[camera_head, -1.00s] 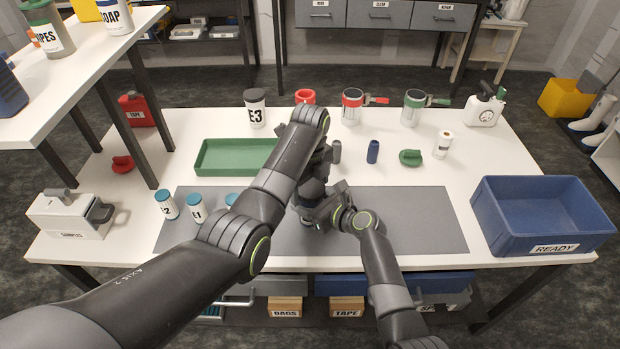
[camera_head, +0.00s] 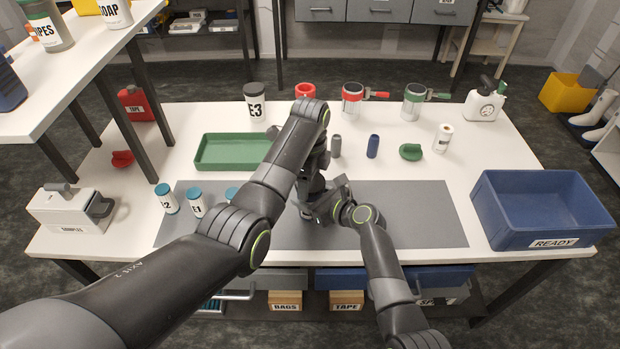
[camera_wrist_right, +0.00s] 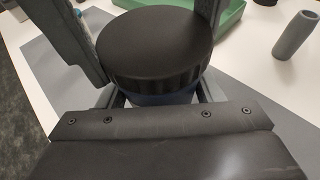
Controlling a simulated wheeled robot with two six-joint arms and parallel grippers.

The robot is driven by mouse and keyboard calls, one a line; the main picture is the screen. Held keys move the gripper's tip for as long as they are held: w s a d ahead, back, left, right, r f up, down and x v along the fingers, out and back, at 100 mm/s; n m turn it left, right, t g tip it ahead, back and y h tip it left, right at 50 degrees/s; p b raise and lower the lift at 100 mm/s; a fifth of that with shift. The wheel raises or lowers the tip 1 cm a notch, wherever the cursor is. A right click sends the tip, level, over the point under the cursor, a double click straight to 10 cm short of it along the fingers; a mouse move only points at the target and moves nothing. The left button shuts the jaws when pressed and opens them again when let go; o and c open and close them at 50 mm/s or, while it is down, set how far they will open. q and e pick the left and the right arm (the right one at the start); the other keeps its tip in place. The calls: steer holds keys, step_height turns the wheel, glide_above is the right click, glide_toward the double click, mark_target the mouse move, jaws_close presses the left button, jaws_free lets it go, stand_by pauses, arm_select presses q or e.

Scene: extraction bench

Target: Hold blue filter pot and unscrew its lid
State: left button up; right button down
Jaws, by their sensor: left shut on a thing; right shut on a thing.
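The blue filter pot (camera_wrist_right: 155,98) stands upright in the right wrist view, with only a strip of blue body showing under its black ribbed lid (camera_wrist_right: 155,42). The lid sits on the pot with no visible gap. My left gripper (camera_head: 313,182) comes down from above, and its two grey fingers are shut on the lid from opposite sides. My right gripper (camera_head: 311,209) is shut on the pot's body below the lid. In the head view my arms hide most of the pot.
The grey mat (camera_head: 420,215) is clear to the right. Teal-lidded jars (camera_head: 196,205) stand left. A blue READY crate (camera_head: 510,228) stands at right.

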arm_select(q)
steer(key=shift+n, duration=1)
steer(key=o, duration=1.1)
